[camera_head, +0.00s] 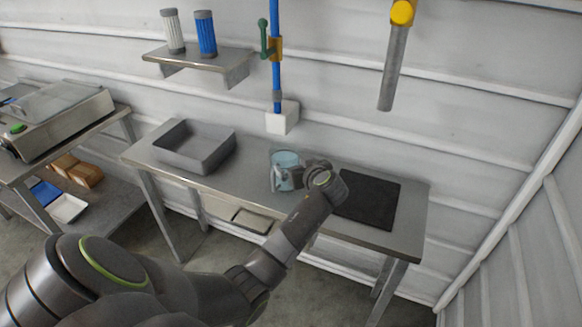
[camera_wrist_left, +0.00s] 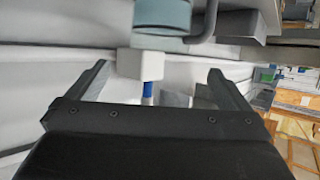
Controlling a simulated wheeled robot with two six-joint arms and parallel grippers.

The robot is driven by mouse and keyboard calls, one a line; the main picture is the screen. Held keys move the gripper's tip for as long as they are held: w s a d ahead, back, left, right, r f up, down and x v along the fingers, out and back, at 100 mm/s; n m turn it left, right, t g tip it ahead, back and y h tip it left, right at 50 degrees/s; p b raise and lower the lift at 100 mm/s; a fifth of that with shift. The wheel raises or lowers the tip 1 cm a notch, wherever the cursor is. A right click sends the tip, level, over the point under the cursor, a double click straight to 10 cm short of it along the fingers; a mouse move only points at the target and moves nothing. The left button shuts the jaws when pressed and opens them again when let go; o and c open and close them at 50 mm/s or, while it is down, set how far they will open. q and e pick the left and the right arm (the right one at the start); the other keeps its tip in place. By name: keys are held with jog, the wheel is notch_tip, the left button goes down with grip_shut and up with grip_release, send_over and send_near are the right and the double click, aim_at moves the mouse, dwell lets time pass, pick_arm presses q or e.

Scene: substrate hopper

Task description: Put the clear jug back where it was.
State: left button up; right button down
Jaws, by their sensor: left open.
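The clear jug (camera_head: 287,160) stands upright on the steel table (camera_head: 232,190), between the grey basin and the black mat. It looks pale blue and its lower front is partly hidden by my left gripper. My left gripper (camera_head: 285,180) is open, right at the jug in the head view. In the left wrist view the open fingers (camera_wrist_left: 158,82) have nothing between them. The jug (camera_wrist_left: 163,16) shows at the top edge there, cut off, with its handle to the right. Whether a finger touches the jug I cannot tell. My right gripper is not in view.
The grey basin (camera_head: 180,158) is left on the table; the black mat (camera_head: 368,205) lies right. A blue pipe (camera_head: 276,60) with a green-handled valve (camera_head: 263,38) runs down to a white block (camera_head: 282,118) behind the jug. A grey tube (camera_head: 393,70) hangs upper right.

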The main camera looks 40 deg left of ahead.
pick_arm(q)
jog(key=s+d+f+m+t+h, duration=0.4)
jog(key=s+d+m+t+h, duration=0.1)
jog(key=s+d+m+h, duration=0.15)
jog(key=s+f+m+g+h, duration=0.1)
jog(key=s+f+g, duration=0.1)
jog(key=s+f, duration=0.6)
jog(key=s+f+m+g+h, duration=0.1)
jog(key=s+f+g, duration=0.15)
jog(key=f, duration=1.05)
jog(key=s+f+m+g+h, duration=0.1)
jog(key=s+f+m, duration=0.1)
jog(key=s+f, duration=0.6)
jog(key=s+f+g, duration=0.2)
jog(key=s+f, duration=0.3)
jog(key=s, duration=0.5)
jog(key=s+d+f+g, duration=0.1)
jog(key=s+f+g, duration=0.1)
jog(key=s+f, duration=0.4)
jog(key=s+f+g, duration=0.2)
jog(key=s+f, duration=0.4)
jog(key=s, duration=0.8)
jog(key=shift+s+d+f+h, duration=0.15)
jog(key=shift+s+f+h, duration=0.05)
jog(key=shift+s+h, duration=0.15)
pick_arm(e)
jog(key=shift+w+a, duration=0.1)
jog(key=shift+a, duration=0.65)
